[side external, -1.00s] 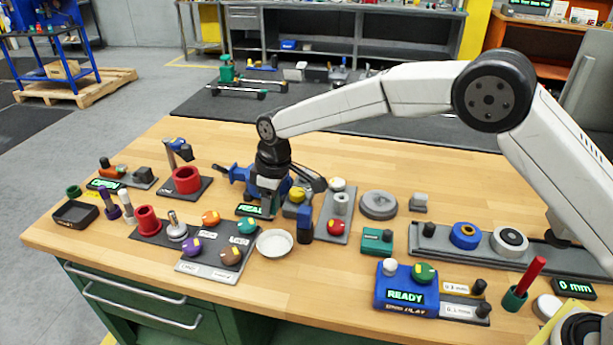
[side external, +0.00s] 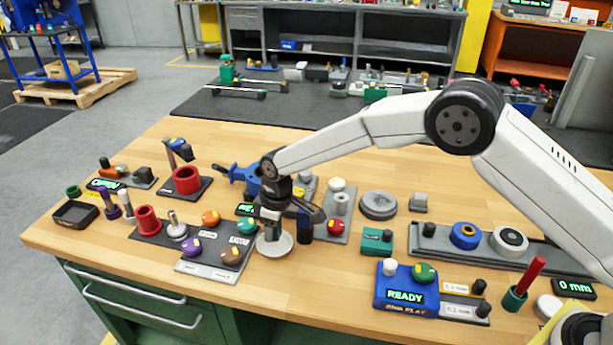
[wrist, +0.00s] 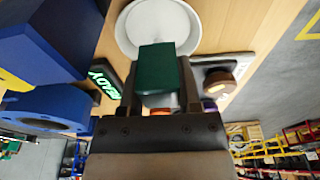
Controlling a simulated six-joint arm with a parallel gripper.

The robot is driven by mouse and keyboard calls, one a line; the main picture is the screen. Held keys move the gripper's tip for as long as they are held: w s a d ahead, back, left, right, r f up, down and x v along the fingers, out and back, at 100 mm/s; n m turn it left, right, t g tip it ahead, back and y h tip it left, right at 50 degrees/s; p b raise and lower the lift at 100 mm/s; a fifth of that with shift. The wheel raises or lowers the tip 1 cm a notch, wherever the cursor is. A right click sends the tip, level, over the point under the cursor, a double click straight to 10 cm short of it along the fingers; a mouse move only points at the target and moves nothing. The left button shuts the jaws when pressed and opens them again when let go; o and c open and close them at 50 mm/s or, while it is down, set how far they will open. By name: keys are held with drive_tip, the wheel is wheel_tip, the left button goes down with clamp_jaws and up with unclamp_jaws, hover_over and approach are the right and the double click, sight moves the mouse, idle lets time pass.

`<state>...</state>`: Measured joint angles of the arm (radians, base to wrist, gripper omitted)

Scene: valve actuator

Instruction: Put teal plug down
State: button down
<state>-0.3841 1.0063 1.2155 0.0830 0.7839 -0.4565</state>
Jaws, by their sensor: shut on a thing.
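My gripper (side external: 270,228) is shut on the teal plug (wrist: 158,70), which looks like a dark green block in the wrist view. In the side view the fingers are over the white round dish (side external: 286,247), and the plug is mostly hidden there. The dish also shows in the wrist view (wrist: 126,34), just beyond the plug. I cannot tell whether the plug touches the dish.
Left of the dish stands a grey plate with orange (side external: 210,217), purple (side external: 193,247), brown (side external: 231,255) and teal (side external: 247,226) knobs. A dark blue block (side external: 305,227) stands close on the right. Clear wood lies in front of the dish.

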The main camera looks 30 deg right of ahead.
drive_tip(key=shift+f, duration=0.45)
drive_tip(key=shift+c, duration=1.1)
unclamp_jaws()
drive_tip(key=shift+r, duration=0.1)
drive_tip(key=shift+r, duration=3.4)
drive_tip(key=shift+d, duration=0.15)
